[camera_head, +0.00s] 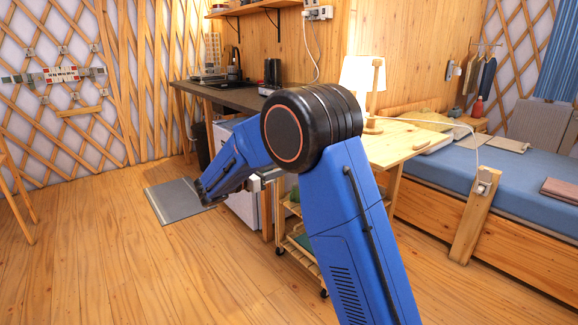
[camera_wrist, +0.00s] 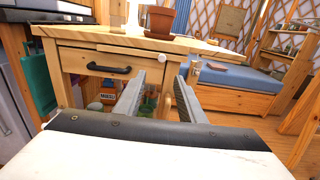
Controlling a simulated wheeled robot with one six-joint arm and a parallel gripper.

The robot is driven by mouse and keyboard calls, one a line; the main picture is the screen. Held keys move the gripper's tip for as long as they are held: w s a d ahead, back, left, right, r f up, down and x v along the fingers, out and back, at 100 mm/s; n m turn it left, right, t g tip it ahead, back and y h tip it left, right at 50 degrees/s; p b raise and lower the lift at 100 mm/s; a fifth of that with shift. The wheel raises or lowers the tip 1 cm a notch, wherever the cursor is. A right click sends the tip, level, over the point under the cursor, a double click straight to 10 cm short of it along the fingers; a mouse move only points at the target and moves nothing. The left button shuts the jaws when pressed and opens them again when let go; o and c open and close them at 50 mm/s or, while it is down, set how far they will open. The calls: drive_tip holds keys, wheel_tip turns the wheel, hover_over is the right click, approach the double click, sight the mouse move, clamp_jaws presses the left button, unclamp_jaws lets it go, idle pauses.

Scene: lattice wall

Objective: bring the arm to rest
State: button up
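My blue arm (camera_head: 352,230) rises through the middle of the head view to a large black joint and then bends down to the left. Its far end is dark and small there, and I cannot make out the fingers. In the wrist view my gripper (camera_wrist: 160,79) shows two grey fingers standing apart, with nothing held between them. Beyond the fingers is a wooden table (camera_wrist: 88,57) with a drawer and a dark handle (camera_wrist: 108,69). I cannot tell the exact gap between fingertips and table.
A brown plant pot (camera_wrist: 161,22) stands on the table. A blue bed (camera_head: 430,165) lies at the right in the head view. A kitchen counter (camera_head: 225,96) and a grey floor mat (camera_head: 172,203) are at the left. The wooden floor (camera_head: 120,265) at front left is clear.

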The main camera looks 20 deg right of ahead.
drive_tip(key=shift+s+a, duration=0.2)
drive_tip(key=shift+a, duration=0.4)
drive_tip(key=s+d+m+g+y, duration=0.35)
drive_tip(key=s+d+m, duration=0.2)
drive_tip(key=s, duration=0.75)
drive_tip(key=s+d+m+g+y, duration=0.2)
drive_tip(key=s+d+m+y, duration=0.4)
drive_tip(key=s, duration=0.7)
drive_tip(key=s+a+f+m+t+y, duration=0.1)
drive_tip(key=s+a+f+m+y, duration=0.1)
drive_tip(key=s, duration=0.5)
drive_tip(key=s+a+f+m+t+y, duration=0.1)
drive_tip(key=s+a+f+m+y, duration=0.1)
drive_tip(key=s+m, duration=0.3)
drive_tip(key=s+a+f+m+t+y, duration=0.2)
drive_tip(key=s+a+m+y, duration=0.1)
drive_tip(key=s, duration=0.7)
